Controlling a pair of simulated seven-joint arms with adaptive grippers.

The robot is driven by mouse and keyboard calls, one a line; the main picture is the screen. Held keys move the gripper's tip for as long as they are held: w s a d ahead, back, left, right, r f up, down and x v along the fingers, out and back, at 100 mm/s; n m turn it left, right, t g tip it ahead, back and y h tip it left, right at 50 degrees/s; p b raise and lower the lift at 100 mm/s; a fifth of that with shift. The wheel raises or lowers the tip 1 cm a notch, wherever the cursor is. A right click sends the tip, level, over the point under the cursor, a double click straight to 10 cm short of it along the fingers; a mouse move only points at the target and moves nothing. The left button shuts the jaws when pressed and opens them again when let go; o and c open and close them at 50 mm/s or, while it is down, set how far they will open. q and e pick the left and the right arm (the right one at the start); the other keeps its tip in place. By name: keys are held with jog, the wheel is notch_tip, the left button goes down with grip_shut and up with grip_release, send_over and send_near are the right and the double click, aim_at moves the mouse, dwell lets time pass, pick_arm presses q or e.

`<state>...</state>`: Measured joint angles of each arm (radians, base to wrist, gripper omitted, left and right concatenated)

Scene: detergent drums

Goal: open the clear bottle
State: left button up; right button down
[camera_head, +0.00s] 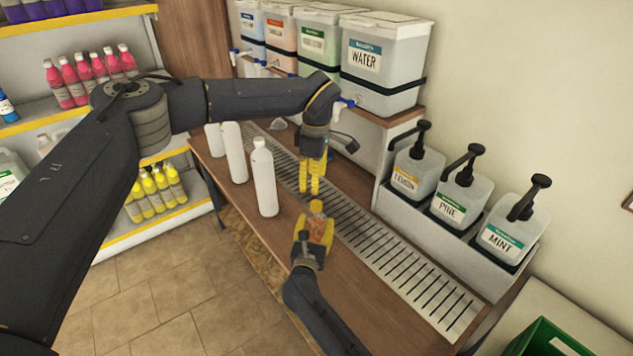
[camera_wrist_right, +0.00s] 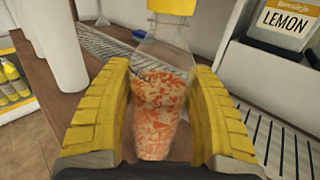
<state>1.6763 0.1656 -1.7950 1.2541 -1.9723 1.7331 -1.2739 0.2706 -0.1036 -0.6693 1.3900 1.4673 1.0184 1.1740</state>
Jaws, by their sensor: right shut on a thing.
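The clear bottle (camera_head: 317,226) holds orange and white bits and stands upright above the wooden counter. My right gripper (camera_head: 316,236) is shut around its body; in the right wrist view the bottle (camera_wrist_right: 162,105) sits between the two yellow fingers. My left gripper (camera_head: 312,188) points down just above the bottle's top. A yellow part (camera_wrist_right: 184,10) shows over the bottle's neck in the right wrist view; I cannot tell whether it is a cap or a left finger. Whether the left fingers touch the bottle is unclear.
Several white bottles (camera_head: 263,180) stand on the counter left of the grippers. A metal drain grate (camera_head: 400,262) runs along the counter. Pump jugs, including LEMON (camera_head: 415,175), PINE (camera_head: 460,205) and MINT (camera_head: 512,232), line the right. A WATER drum (camera_head: 385,70) stands behind my left arm.

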aim_at(317, 203)
pick_arm(q)
jog(key=m, duration=0.4)
jog(key=shift+s+f+m, duration=0.1)
jog(key=shift+f+m, duration=0.15)
jog(key=shift+m, duration=0.05)
jog(key=m, duration=0.4)
jog(key=shift+d+f+m, duration=0.2)
jog(key=shift+m, duration=0.1)
jog(key=m, duration=0.4)
jog(key=shift+s+d+h, duration=0.1)
jog(key=shift+d+h, duration=0.05)
jog(key=shift+h, duration=0.15)
jog(key=m, duration=0.3)
jog(key=shift+d+f, duration=0.1)
jog(key=shift+f, duration=3.95)
jog(key=shift+c, duration=0.3)
grip_shut()
